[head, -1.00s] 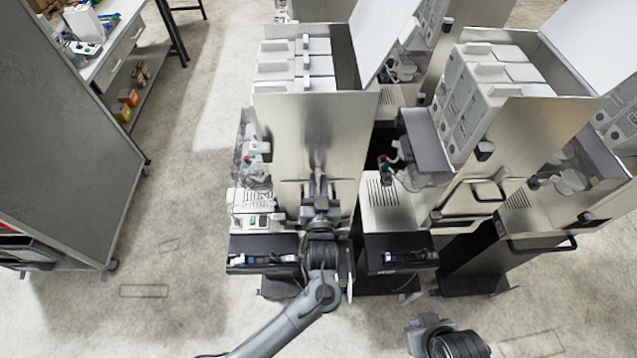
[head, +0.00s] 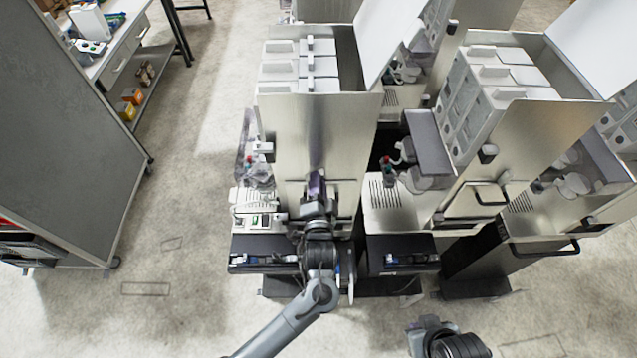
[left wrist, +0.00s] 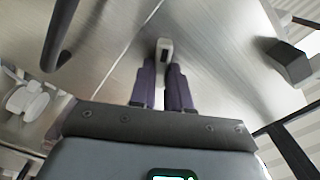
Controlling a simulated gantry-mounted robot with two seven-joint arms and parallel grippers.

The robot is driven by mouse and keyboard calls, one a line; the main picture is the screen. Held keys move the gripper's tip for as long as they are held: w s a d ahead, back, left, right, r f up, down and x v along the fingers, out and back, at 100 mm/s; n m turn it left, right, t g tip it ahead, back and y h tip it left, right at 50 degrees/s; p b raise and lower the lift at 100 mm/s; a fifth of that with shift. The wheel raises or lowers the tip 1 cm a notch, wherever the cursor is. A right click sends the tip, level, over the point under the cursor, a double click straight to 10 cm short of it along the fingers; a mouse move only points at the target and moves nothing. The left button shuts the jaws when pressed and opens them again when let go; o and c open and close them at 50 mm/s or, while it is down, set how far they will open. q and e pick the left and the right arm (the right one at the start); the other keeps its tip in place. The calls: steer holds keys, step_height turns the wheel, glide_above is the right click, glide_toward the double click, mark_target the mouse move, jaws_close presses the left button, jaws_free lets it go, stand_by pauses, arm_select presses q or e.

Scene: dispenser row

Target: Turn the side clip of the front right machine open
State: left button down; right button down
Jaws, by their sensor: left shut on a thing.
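My left gripper (head: 316,183) is at the tall metal panel of the machine (head: 330,120) near the middle of the head view. In the left wrist view its two purple fingers (left wrist: 164,75) are close together on a small pale clip (left wrist: 164,46) with a dark slot, set on the brushed metal. The gripper is shut on this clip. In the head view the clip is hidden by the gripper. A second machine (head: 545,135) stands to the right. My right gripper (head: 428,330) is at the bottom edge; its fingers are hidden.
A dark bar handle (left wrist: 58,38) and a dark grey block (left wrist: 288,60) are on the metal beside the clip. Black trays (head: 262,255) (head: 400,252) flank my left wrist. A grey partition (head: 70,130) stands left, with clear floor between.

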arm_select(q)
steer(key=m, duration=0.6)
steer(key=shift+a+r, duration=0.1)
steer(key=shift+r, duration=0.15)
stand_by(0.5)
steer(key=c, duration=1.1)
jaws_free()
steer(key=shift+s, duration=0.1)
steer(key=shift+s+d+b, duration=0.15)
steer(key=shift+s+b, duration=0.45)
steer(key=shift+s, duration=2.05)
steer(key=shift+s+d+b, duration=0.1)
steer(key=shift+s+b, duration=0.5)
steer(key=shift+s, duration=2.05)
